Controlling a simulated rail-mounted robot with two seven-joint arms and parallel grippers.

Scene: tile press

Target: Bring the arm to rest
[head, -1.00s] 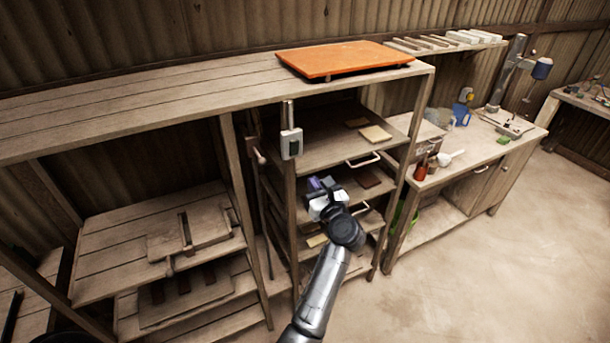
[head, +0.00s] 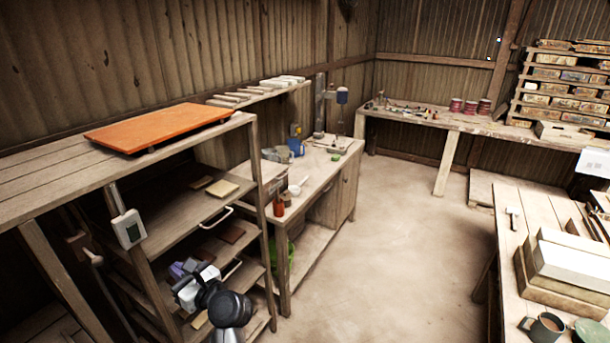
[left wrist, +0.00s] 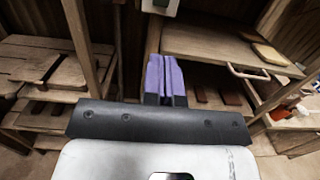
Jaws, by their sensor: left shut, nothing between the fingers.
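My left gripper (head: 178,269) is in front of the wooden shelf rack (head: 186,232), at the lower left of the head view. In the left wrist view its two purple fingers (left wrist: 165,76) are together with nothing between them. Its forearm is mostly below the picture edge. In the wrist view, the rack's shelf with a white handle (left wrist: 248,72) lies beyond and to the right of the fingers. I cannot tell how far the fingertips are from the rack. My right gripper is not in view.
An orange board (head: 158,127) lies on the rack's top. A small grey box with a display (head: 129,229) hangs on the rack post. A side bench (head: 318,165) holds a red bottle (head: 278,204). A table with pale blocks (head: 572,262) stands at right. The floor (head: 400,240) between is clear.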

